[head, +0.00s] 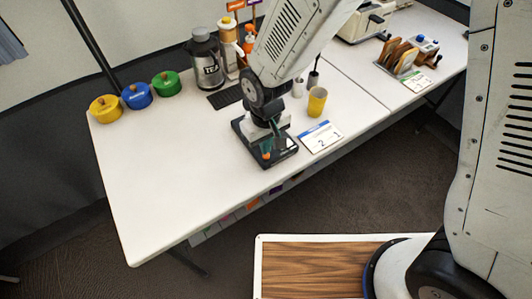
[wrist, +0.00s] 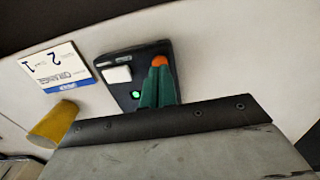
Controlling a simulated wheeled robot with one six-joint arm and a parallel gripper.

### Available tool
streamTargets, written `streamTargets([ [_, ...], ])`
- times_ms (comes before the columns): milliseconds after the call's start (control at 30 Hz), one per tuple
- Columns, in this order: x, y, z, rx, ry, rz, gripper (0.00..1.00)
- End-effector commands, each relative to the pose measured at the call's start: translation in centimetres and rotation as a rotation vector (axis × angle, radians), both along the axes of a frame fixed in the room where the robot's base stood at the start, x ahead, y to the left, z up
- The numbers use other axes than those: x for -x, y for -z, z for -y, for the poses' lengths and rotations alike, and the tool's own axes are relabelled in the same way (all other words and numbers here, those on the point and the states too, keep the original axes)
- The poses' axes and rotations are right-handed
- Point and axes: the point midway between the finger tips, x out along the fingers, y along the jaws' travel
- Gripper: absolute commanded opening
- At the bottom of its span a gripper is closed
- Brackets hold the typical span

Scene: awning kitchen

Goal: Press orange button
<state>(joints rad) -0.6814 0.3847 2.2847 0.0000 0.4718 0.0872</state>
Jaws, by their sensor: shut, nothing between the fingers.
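The orange button (head: 266,155) is a small round orange piece on a black box (head: 247,128) at the front edge of the white table. In the wrist view the orange button (wrist: 159,61) shows just beyond the tips of my gripper (wrist: 157,70). The box (wrist: 120,61) also carries a white square button (wrist: 118,74) and a lit green button (wrist: 135,94). My gripper (head: 277,146) has teal fingers, shut and empty, over the box close to the orange button. The fingers partly cover the box. I cannot tell whether the tips touch the orange button.
Yellow (head: 105,109), blue (head: 137,97) and green (head: 166,84) pots sit at the left. The front left tabletop is clear.

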Motion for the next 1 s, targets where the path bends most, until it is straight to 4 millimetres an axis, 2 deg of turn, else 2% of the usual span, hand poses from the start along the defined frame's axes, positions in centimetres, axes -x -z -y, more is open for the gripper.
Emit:
streamTargets([
  [733, 0.0, 1.9, 0.0, 0.001, 0.0, -0.001, 0.0],
  [1000, 0.0, 1.8, 0.0, 0.001, 0.0, -0.001, 0.0],
])
